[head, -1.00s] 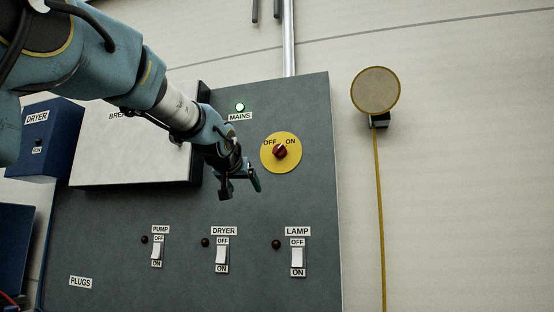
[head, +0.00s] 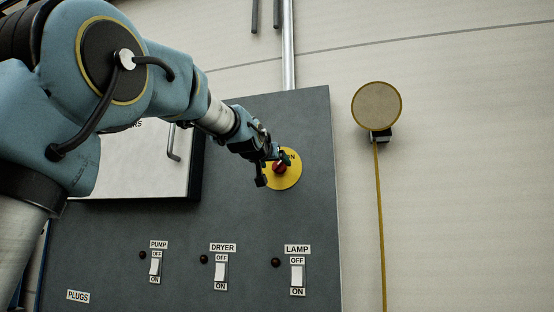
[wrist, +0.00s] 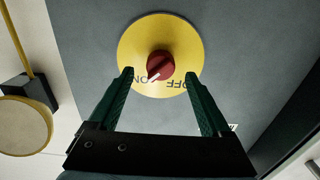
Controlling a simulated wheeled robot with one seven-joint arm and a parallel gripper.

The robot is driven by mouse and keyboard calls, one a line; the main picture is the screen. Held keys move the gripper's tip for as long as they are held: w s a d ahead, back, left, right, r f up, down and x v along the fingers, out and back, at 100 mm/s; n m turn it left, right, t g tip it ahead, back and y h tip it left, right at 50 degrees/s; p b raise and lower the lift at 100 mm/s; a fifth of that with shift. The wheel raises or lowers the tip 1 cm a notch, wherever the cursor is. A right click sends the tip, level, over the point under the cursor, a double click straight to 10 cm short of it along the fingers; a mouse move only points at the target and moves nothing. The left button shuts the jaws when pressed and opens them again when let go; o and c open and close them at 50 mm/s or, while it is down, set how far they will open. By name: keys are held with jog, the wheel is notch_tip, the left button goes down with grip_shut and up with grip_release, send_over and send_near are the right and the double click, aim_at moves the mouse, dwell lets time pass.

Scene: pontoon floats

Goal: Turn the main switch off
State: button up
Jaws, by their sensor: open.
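The main switch is a red rotary knob (head: 279,168) on a yellow disc (head: 291,178) on the grey panel. In the wrist view the knob (wrist: 161,65) has a white pointer aimed towards ON, with OFF printed on the other side. My gripper (wrist: 159,76) is open, its green fingers apart, one on either side of the knob's near side. No contact with the knob shows. In the head view my gripper (head: 275,169) covers part of the disc and the OFF word. The MAINS lamp is hidden behind my arm.
PUMP (head: 155,264), DRYER (head: 220,270) and LAMP (head: 297,274) rocker switches sit lower on the panel. A white breaker box (head: 150,165) is left of my gripper. A round yellow-rimmed disc (head: 377,106) hangs on the wall to the right.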

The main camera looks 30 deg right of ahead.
aim_at(277, 165)
jog(key=shift+p+x, duration=0.45)
jog(key=shift+x, duration=1.3)
grip_shut()
